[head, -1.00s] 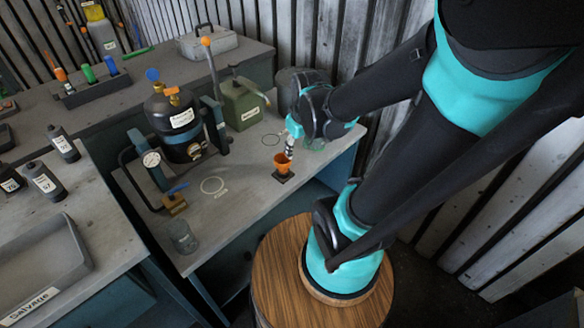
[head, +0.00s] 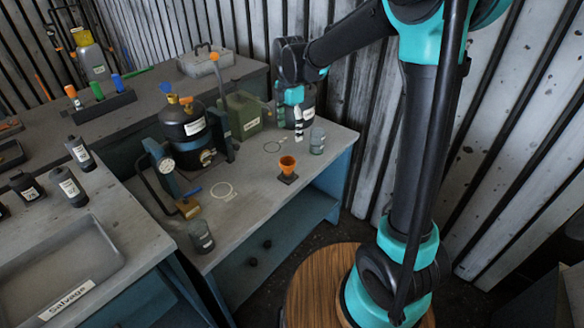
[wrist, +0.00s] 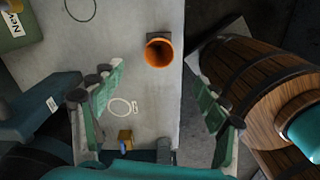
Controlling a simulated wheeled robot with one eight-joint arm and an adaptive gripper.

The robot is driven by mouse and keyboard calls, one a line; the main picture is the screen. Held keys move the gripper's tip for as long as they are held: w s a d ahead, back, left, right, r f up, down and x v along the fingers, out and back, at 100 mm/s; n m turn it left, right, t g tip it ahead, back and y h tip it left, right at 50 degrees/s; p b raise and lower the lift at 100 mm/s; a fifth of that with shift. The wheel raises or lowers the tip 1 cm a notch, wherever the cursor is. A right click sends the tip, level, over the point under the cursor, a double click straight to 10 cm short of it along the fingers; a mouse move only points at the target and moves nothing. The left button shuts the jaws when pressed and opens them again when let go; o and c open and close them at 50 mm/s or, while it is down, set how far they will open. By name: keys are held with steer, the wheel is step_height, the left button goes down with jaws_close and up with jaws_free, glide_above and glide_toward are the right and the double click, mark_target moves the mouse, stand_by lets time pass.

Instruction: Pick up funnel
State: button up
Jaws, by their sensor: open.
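The orange funnel (head: 287,164) stands upright on a small dark square base on the grey bench (head: 262,200), near its right front edge. In the wrist view the funnel (wrist: 158,52) shows from above, its round mouth facing the camera, at the upper middle. My gripper (head: 299,135) is above the bench, behind the funnel in the head view and apart from it. In the wrist view my gripper (wrist: 163,95) has its two fingers wide apart with nothing between them. The funnel lies beyond the fingertips there.
A glass jar (head: 317,141) stands right of my gripper. A black tank (head: 183,130) with a gauge and a green can (head: 243,117) stand to the left. Another jar (head: 201,237) is at the front left. A wooden barrel (wrist: 262,95) is beside the bench.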

mark_target(288, 161)
step_height(288, 161, down, 10)
steer(key=shift+r, duration=0.25)
steer(key=shift+s+a+f, duration=0.1)
steer(key=shift+f, duration=0.8)
steer(key=shift+s+a+f, duration=0.15)
steer(key=shift+f, duration=0.7)
steer(key=shift+s+a+f, duration=0.1)
steer(key=shift+f, duration=0.8)
steer(key=c, duration=1)
steer(key=shift+r, duration=0.1)
